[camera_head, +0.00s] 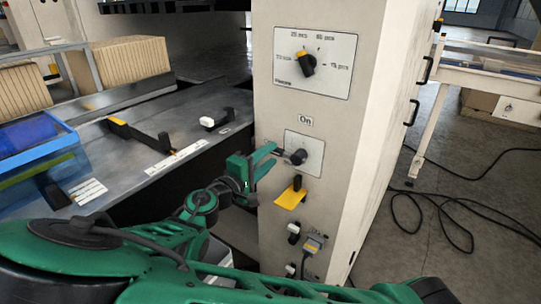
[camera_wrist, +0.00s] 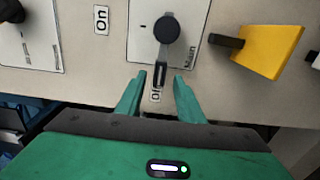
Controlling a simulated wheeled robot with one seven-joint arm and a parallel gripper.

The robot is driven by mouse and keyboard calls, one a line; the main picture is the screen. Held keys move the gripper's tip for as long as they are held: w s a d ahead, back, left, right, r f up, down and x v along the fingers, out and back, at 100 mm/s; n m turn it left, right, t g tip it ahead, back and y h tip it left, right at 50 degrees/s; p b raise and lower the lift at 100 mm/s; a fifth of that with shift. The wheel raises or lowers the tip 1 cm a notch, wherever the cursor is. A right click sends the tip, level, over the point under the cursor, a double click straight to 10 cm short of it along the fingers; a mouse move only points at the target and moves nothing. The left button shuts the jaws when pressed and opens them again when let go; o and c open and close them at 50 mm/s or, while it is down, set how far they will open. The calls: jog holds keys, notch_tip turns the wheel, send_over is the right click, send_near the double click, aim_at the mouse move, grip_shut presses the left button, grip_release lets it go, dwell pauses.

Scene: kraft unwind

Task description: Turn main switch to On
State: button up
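The main switch (camera_head: 297,156) is a dark round knob with a lever on a pale plate (camera_head: 315,145) on the beige cabinet. In the wrist view the main switch (camera_wrist: 167,28) has its lever pointing down toward the Off label (camera_wrist: 155,95), which is partly covered. The On label (camera_head: 305,119) is above the plate in the head view and left of it in the wrist view (camera_wrist: 101,18). My green gripper (camera_head: 268,158) is left of the switch. In the wrist view my gripper (camera_wrist: 159,76) is open, one finger each side of the lever's end, with visible gaps.
A larger selector dial (camera_head: 306,63) is above the switch. A yellow tag (camera_head: 291,197) on a black holder sticks out just below it. A grey bench (camera_head: 110,150) with a blue crate (camera_head: 35,150) is at left. Black cable (camera_head: 455,215) lies on the floor at right.

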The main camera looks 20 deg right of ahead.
jog(key=shift+x, duration=1)
grip_shut()
